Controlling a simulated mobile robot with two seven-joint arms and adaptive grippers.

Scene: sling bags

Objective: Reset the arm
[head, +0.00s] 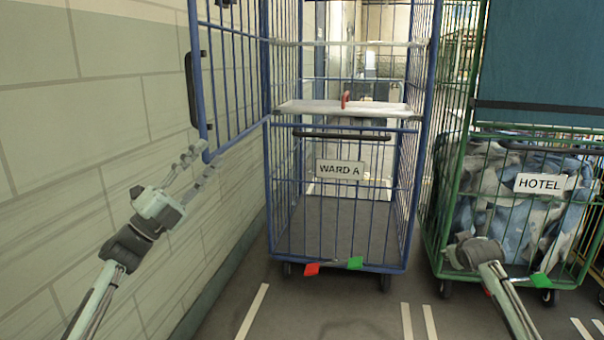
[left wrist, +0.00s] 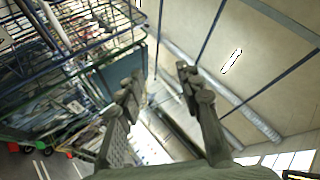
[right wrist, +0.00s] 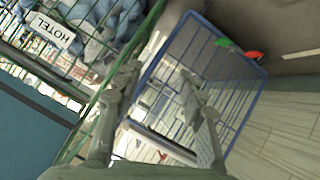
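My left gripper (head: 192,170) is raised at the left in the head view, in front of the block wall and beside the open upper door of the blue cage trolley (head: 338,266). Its fingers stand apart with nothing between them in the left wrist view (left wrist: 158,88). My right arm shows low at the right in the head view, in front of the green cage trolley (head: 436,262); its fingertips are hidden there. In the right wrist view my right gripper (right wrist: 162,85) has its fingers apart and empty.
The blue trolley, labelled WARD A (head: 340,170), has a shelf (head: 300,107) with a small red item (head: 345,98). The green trolley, labelled HOTEL (head: 541,183), holds blue and grey fabric. The block wall (head: 60,150) is close on the left. Floor in front is clear.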

